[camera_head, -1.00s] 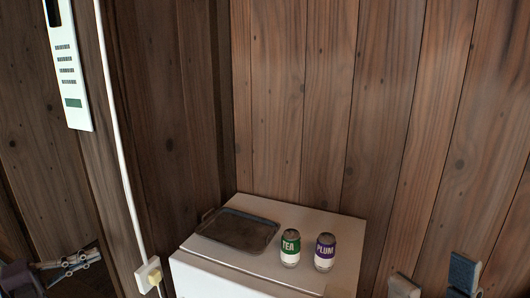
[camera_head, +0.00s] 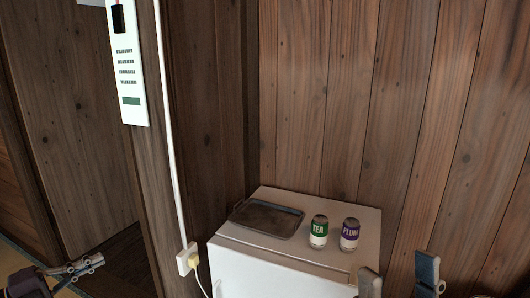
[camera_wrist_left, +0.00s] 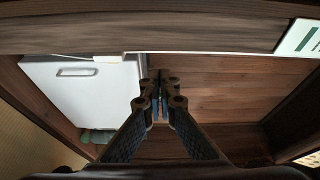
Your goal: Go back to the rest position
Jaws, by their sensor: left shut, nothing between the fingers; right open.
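My left gripper (camera_head: 84,267) is at the lower left in the head view, well apart from the white fridge. In the left wrist view my left gripper (camera_wrist_left: 160,98) shows its two fingers together with nothing between them. My right gripper (camera_head: 398,274) is at the lower right in the head view, in front of the fridge's right side. Its two fingertips stand wide apart, with nothing seen between them.
A white fridge (camera_head: 240,262) stands against the wooden wall. On it are a dark tray (camera_head: 268,217), a green TEA can (camera_head: 319,231) and a purple PLUM can (camera_head: 349,234), both upright. A white panel (camera_head: 128,72), cable and plug (camera_head: 187,259) are on the post.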

